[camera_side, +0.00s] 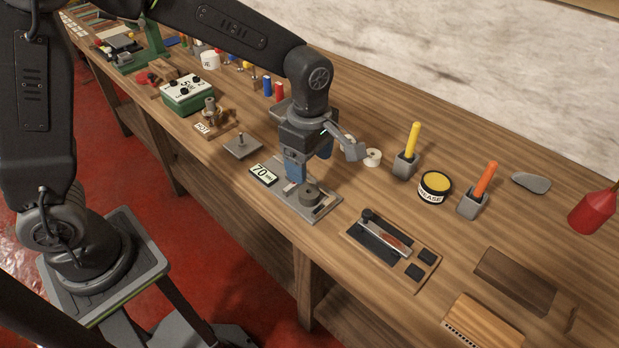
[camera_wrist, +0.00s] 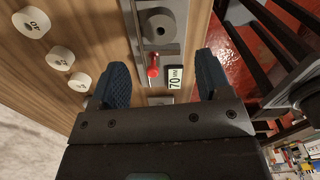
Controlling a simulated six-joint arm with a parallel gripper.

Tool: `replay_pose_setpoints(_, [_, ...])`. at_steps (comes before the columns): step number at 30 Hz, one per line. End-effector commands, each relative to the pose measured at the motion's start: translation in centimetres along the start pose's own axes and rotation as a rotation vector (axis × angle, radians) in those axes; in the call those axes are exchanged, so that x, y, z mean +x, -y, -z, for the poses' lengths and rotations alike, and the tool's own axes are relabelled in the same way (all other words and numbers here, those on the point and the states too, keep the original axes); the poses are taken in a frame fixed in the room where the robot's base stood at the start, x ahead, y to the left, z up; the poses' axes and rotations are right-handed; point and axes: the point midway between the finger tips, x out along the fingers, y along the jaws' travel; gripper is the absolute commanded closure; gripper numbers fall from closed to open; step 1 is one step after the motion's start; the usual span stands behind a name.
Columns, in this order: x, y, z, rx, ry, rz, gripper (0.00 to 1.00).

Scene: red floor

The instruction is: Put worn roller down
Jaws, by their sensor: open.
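The roller, a dark grey cylinder with a centre hole (camera_side: 310,194), stands upright on a grey metal plate (camera_side: 292,203) near the bench's front edge. The wrist view also shows the roller (camera_wrist: 161,31) on its plate (camera_wrist: 142,8). My gripper (camera_side: 309,168), with blue fingers, is just above and behind the roller in the side view. In the wrist view its fingers (camera_wrist: 162,78) are wide apart with nothing held between them; the roller lies beyond the tips, apart from both.
A "70 mm" label (camera_side: 263,174) and a red knob (camera_wrist: 153,71) are by the plate. White numbered discs (camera_wrist: 60,57) lie nearby. A flat plate with a pin (camera_side: 242,147) is left.

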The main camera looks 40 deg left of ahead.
Motion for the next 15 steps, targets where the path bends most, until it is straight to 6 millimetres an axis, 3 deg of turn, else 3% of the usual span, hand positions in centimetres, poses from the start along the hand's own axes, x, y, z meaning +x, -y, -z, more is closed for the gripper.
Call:
replay_pose_setpoints(6, [-3.1,0.0,0.0,0.0,0.0,-0.002,0.29])
replay_pose_setpoints(15, [-4.2,0.1,0.2,0.016,0.002,-0.006,0.29])
